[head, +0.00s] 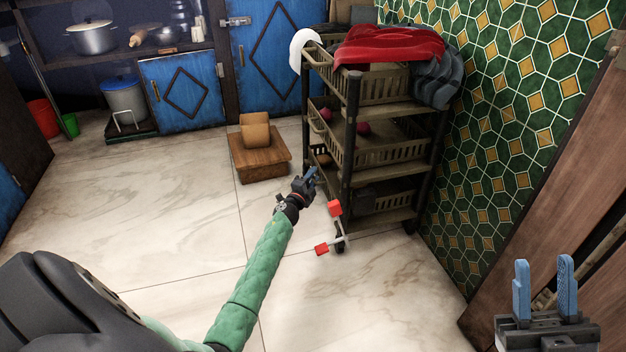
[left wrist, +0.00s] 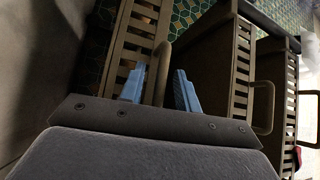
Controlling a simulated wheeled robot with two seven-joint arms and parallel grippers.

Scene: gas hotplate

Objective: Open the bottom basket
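The bottom basket (head: 388,198) is a slatted brown-grey tray at the lowest level of a dark rolling rack (head: 352,110). Its front is partly hidden behind my left gripper (head: 310,175) in the head view. In the left wrist view, the bottom basket's slatted front (left wrist: 133,42) is at the left, with a curved handle (left wrist: 166,52). My left gripper's blue fingers (left wrist: 160,88) are apart, with the handle between them. I cannot tell whether they touch it. My right gripper (head: 545,285) is open and empty at the lower right of the head view.
The middle basket (head: 390,150) holds dark-red round items, and the top basket (head: 375,88) has a red cloth (head: 390,45) over it. A wooden box (head: 260,160) stands left of the rack.

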